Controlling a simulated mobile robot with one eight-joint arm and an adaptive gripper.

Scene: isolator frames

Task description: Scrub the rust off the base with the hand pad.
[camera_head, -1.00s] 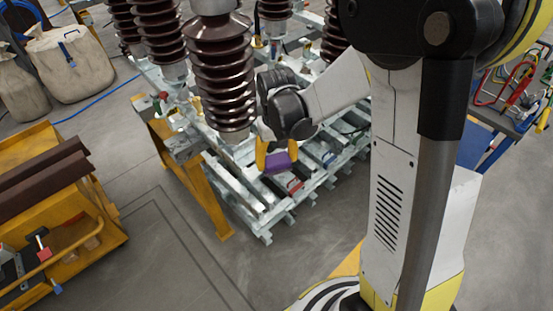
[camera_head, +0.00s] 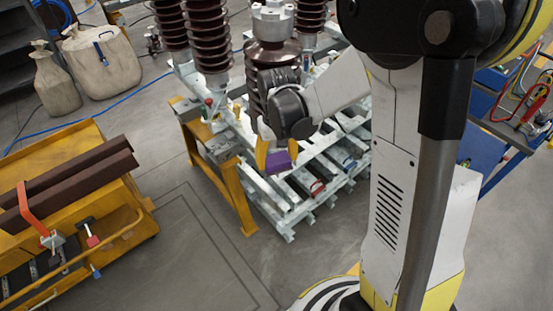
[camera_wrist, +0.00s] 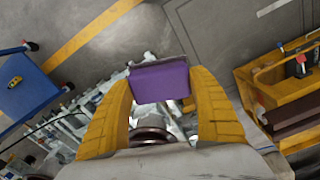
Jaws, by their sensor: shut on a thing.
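My gripper (camera_head: 275,158) is shut on a purple hand pad (camera_head: 279,161) and holds it in the air in front of the insulator frame. In the wrist view the pad (camera_wrist: 160,83) sits between the two yellow fingers. The isolator frame (camera_head: 268,196) is pale galvanized steel with several rails, on a yellow stand (camera_head: 231,197). Brown ribbed insulators (camera_head: 208,38) stand on it. My gripper and arm hide part of the nearest insulator and its foot. I cannot make out rust on any base in these views.
A yellow cart (camera_head: 90,190) with brown bars (camera_head: 70,180) and tools stands at the left. Two beige sacks (camera_head: 104,55) sit at the back left by a blue hose. A blue cart (camera_head: 482,150) is at the right. Grey floor between the left cart and frame is clear.

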